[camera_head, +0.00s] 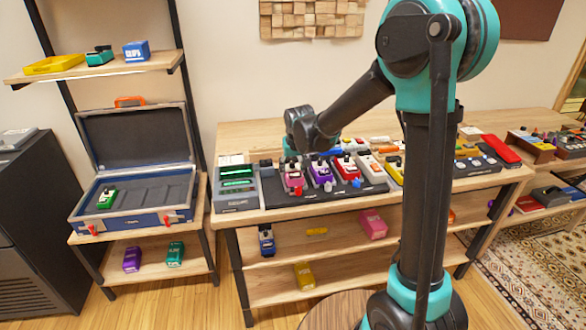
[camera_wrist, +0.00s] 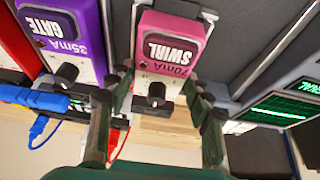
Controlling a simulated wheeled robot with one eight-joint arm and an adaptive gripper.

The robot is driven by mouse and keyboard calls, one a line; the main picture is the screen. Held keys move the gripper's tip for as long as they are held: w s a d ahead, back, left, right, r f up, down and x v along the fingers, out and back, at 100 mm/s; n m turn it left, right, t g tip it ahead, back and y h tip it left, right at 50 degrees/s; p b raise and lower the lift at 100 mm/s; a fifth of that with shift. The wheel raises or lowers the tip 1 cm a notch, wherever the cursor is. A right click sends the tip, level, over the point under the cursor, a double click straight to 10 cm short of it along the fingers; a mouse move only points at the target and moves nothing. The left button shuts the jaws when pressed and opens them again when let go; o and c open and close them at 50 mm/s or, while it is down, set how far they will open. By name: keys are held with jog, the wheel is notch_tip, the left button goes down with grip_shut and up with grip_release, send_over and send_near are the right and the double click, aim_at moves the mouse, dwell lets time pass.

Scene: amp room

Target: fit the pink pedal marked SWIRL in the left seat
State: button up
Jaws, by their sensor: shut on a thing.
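The pink pedal marked SWIRL (camera_wrist: 172,42) is between the two fingers of my gripper (camera_wrist: 158,84), which is shut on its knob end. In the head view the pink pedal (camera_head: 293,181) is at the left end of the dark pedal board (camera_head: 262,190), beside the purple pedal. My gripper (camera_head: 291,161) is over its far end. The wrist view shows the pedal label 70mA and a dark knob. The left seat is largely hidden under the pedal. I cannot tell whether the pedal rests fully in it.
A purple pedal marked GATE (camera_wrist: 66,38) stands close beside the pink one, with a blue plug and cable (camera_wrist: 38,100) near it. A grey unit with green screens (camera_head: 236,185) stands left of the board. An open blue case (camera_head: 130,220) holds a green pedal.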

dwell(0.4)
jog(key=o, duration=1.6)
jog(key=shift+o, duration=0.7)
jog(key=shift+f, duration=0.1)
jog(key=shift+r, duration=3.55)
jog(key=shift+d, duration=0.1)
